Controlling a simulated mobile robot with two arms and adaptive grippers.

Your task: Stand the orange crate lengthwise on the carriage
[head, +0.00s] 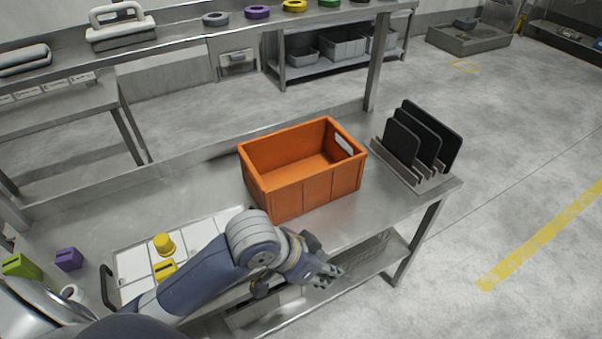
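The orange crate (288,192) stands upright on the steel table (395,205), open at the top and empty as far as I see. A hand hole shows in its right end wall. My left gripper (324,274) is in front of the crate, near the table's front edge, apart from it and holding nothing that I can see. Its fingers are small and seen at an angle, so their opening is unclear. My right gripper is out of view. I cannot make out a carriage for certain.
A rack with black plates (415,143) stands right of the crate. A white tray (205,228) with yellow pieces lies to the left, near a purple block (68,259) and a green block (20,266). A raised shelf (185,38) with coloured rings runs behind.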

